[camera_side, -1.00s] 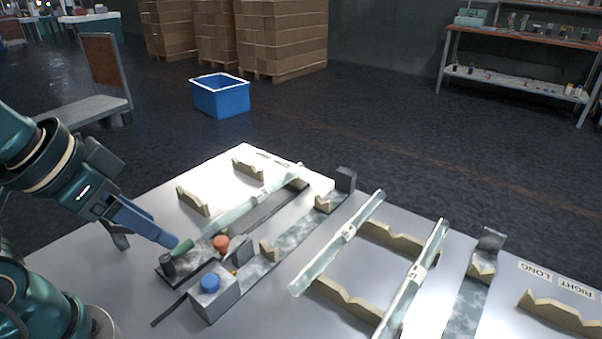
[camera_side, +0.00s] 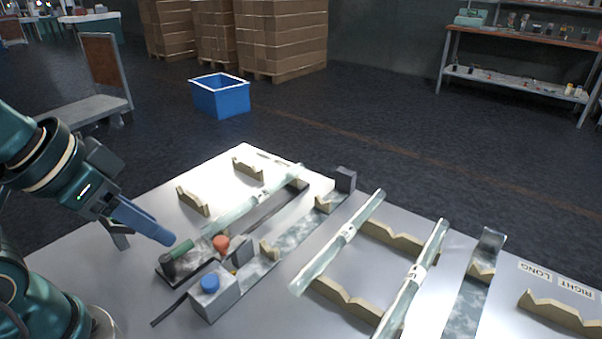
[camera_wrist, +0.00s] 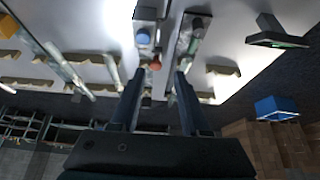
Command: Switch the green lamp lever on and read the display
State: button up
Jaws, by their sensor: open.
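The green lever (camera_side: 181,248) is a short green cylinder leaning from a dark mount (camera_side: 168,267) near the table's left front in the side view. My gripper (camera_side: 167,238) is just left of and above the lever; the side view does not settle whether they touch. In the wrist view my gripper (camera_wrist: 156,82) has its two fingers apart with nothing held, and the green lever (camera_wrist: 193,46) shows beyond the right finger. A dark panel with a green strip, seemingly the display (camera_wrist: 280,41), shows at the upper right there; its reading is illegible.
A red-orange knob (camera_side: 221,243) and a blue button (camera_side: 210,283) on a grey box (camera_side: 215,301) stand close to the lever. Glass tubes (camera_side: 337,243) lie on notched beige holders (camera_side: 345,299) to the right. A blue bin (camera_side: 220,97) is on the floor behind.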

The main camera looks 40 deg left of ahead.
jog(key=c, duration=0.5)
jog(key=shift+s+m, duration=0.2)
jog(key=shift+m, duration=0.3)
grip_shut()
jog(key=w+d+m+g+y, duration=0.1)
jog(key=w+m+g, duration=0.1)
jog(key=m, duration=0.6)
jog(key=w+d+f+m+g+y, duration=0.1)
jog(key=w+d+m+g+y, duration=0.1)
jog(key=m, duration=0.7)
jog(key=shift+w+f+g, duration=0.15)
jog(key=shift+w+g, duration=0.65)
jog(key=shift+w, duration=0.5)
